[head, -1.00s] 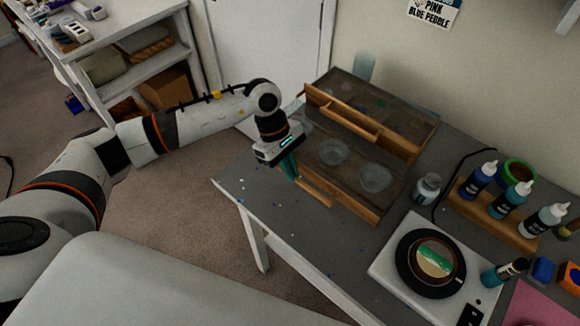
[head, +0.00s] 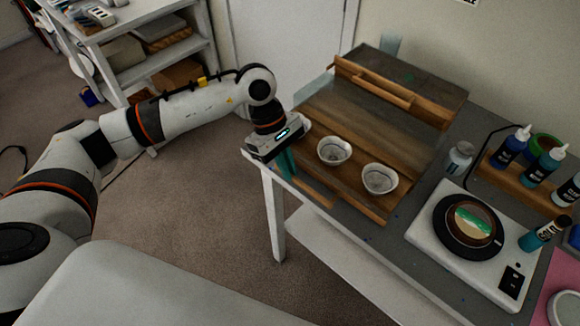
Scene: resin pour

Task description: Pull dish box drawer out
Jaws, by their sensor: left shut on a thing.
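The dish box (head: 420,82) sits on the grey table, with a wooden upper front and a long handle bar (head: 375,89). Its lower drawer (head: 362,172) extends out toward the table's front edge, with a plain wooden floor. The fingertips are partly hidden. My right gripper is out of view.
Open floor lies in front of the table.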

